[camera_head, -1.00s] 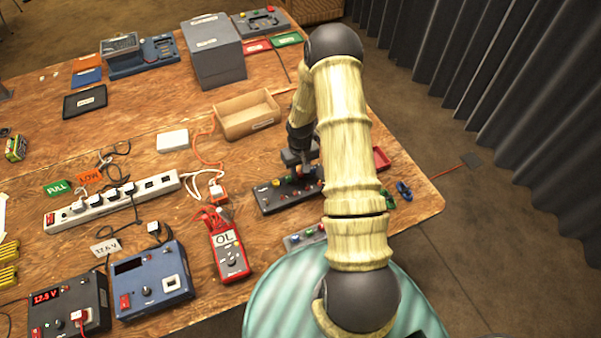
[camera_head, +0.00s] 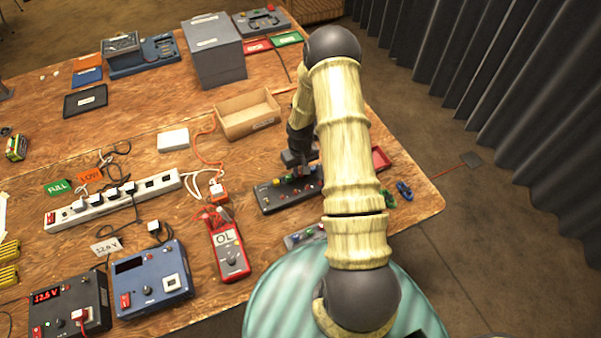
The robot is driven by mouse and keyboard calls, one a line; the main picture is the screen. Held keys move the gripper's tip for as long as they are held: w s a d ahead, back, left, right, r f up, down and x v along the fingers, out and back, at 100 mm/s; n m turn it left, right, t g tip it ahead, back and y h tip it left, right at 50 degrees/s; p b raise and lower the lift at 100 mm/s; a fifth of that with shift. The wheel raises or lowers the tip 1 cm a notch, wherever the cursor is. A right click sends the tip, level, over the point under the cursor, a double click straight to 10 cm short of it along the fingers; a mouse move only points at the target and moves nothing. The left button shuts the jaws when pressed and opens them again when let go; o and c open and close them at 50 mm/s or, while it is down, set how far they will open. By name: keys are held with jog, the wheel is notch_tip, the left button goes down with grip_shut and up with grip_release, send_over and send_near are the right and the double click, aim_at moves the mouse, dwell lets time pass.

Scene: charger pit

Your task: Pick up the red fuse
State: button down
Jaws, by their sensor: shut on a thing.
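A dark grey fuse block (camera_head: 270,203) lies on the wooden table in front of my arm, with small coloured parts along its top. My gripper (camera_head: 300,168) is over the back right part of this block, pointing down. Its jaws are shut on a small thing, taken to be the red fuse. The fuse is too small and too covered by the jaws and my arm to make out clearly. I cannot tell whether it is still seated in the block or clear of it.
An open wooden box (camera_head: 247,116) stands behind the block. A red multimeter (camera_head: 229,250) lies front left, and a white power strip (camera_head: 108,202) lies further left. A red tray (camera_head: 381,158) is right of my arm, near the table's right edge. A grey box (camera_head: 214,55) stands farther back.

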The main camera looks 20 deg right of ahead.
notch_tip(320, 180, up, 10)
jog(key=b, duration=0.1)
dwell(0.5)
dwell(0.4)
